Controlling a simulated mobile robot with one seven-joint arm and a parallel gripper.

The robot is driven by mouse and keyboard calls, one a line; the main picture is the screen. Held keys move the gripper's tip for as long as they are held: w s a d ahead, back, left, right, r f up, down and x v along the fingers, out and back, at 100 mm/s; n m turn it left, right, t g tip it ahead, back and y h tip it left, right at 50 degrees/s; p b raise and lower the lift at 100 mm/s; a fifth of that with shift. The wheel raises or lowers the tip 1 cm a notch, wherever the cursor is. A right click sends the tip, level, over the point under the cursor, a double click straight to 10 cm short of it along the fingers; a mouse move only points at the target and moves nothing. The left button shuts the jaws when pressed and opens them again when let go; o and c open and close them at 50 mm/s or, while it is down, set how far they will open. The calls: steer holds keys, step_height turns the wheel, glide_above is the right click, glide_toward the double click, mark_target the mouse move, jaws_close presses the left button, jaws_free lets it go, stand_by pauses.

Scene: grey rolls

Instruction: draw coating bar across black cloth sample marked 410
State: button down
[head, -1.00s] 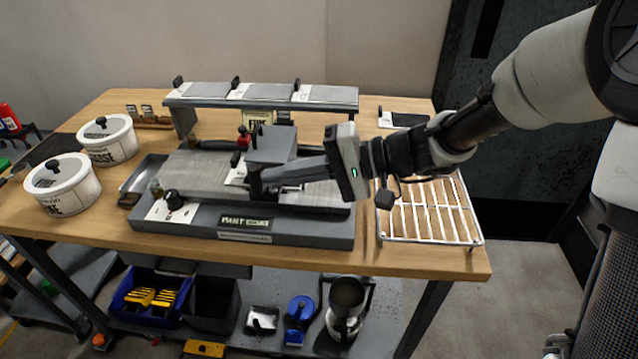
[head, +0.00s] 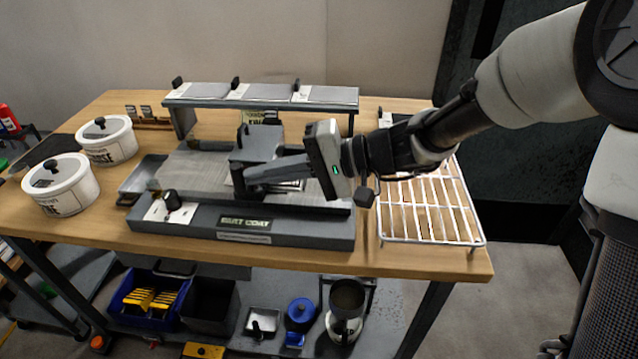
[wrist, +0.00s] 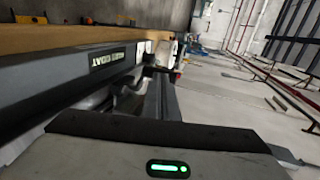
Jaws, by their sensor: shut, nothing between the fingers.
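The coating machine has a grey flat bed (head: 190,172) and a front label plate (head: 246,223), which also shows in the wrist view (wrist: 108,60). A dark grey block (head: 262,143), perhaps the coating bar's carriage, sits across the bed. My gripper (head: 248,178) is shut and empty, its fingers reaching left along the block's near side, at or close against it; contact is unclear. A pale-edged sheet shows partly beneath the fingers. No marking 410 is readable, and I cannot single out the black cloth sample.
A raised shelf (head: 262,104) with several labelled grey samples stands behind the bed. Two white lidded tubs (head: 62,186) stand at the left. A wire rack (head: 428,212) lies at the right. A black knob (head: 171,200) stands at the bed's front left corner.

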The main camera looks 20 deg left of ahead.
steer(key=shift+s+a+b, duration=0.15)
steer(key=shift+a, duration=0.4)
steer(key=shift+s+a+b, duration=0.15)
steer(key=shift+a, duration=0.35)
steer(key=shift+w+d, duration=0.25)
steer(key=shift+d, duration=0.75)
steer(key=shift+w+d, duration=0.25)
steer(key=shift+d, duration=0.7)
